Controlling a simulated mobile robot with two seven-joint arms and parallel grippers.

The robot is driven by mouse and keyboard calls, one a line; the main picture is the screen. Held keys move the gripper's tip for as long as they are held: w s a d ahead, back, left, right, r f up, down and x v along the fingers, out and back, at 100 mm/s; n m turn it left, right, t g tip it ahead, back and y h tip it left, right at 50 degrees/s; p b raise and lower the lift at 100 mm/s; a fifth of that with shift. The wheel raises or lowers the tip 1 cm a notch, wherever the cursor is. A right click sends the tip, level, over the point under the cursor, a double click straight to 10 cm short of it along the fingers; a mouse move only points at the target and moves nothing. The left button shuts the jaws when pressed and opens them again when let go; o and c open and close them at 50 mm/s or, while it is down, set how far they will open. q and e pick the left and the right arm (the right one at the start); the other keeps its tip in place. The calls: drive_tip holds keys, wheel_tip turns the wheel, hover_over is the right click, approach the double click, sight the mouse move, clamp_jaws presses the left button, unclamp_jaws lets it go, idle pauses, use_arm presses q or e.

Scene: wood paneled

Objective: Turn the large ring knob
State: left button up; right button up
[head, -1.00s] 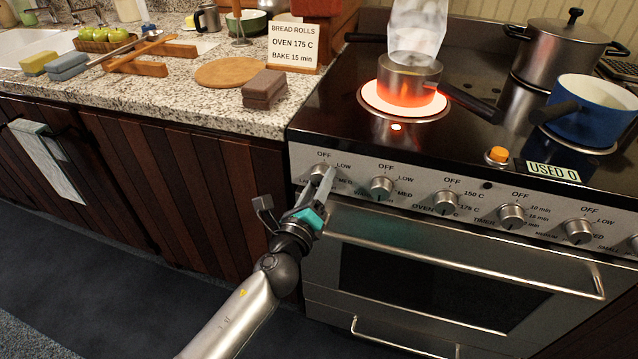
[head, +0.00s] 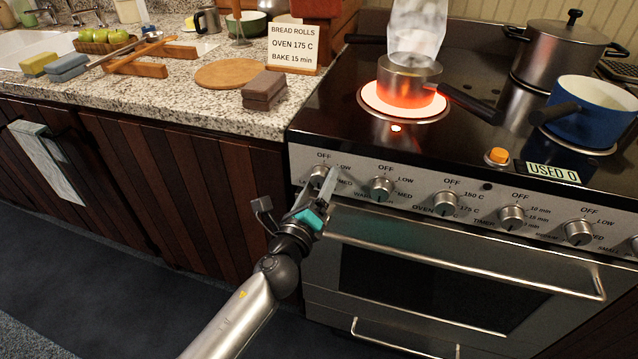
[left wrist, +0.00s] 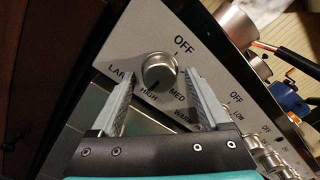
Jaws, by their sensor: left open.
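The large ring knob (head: 320,173) is the leftmost round metal knob on the stove's front panel. In the left wrist view the knob (left wrist: 159,70) sits below OFF, with a partly hidden label starting "LAR", plus HIGH, MED and WARM around it. My left gripper (head: 318,188) is open at this knob. In the left wrist view its fingertips (left wrist: 157,80) are spread to either side of the knob, with a visible gap at each side. I cannot make out the knob's pointer mark. My right gripper is not in view.
A small saucepan (head: 408,80) stands on a glowing orange ring (head: 372,108). A second knob (head: 381,188) is close on the right, with more knobs beyond. The oven handle (head: 460,262) runs below. A blue pot (head: 590,112) and a lidded pot (head: 556,62) stand at right.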

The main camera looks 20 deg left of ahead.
use_arm(q)
drive_tip(key=shift+s, duration=0.1)
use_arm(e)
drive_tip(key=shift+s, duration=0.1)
use_arm(q)
drive_tip(key=s+b, duration=0.2)
drive_tip(key=s, duration=1.3)
drive_tip(key=shift+a, duration=0.25)
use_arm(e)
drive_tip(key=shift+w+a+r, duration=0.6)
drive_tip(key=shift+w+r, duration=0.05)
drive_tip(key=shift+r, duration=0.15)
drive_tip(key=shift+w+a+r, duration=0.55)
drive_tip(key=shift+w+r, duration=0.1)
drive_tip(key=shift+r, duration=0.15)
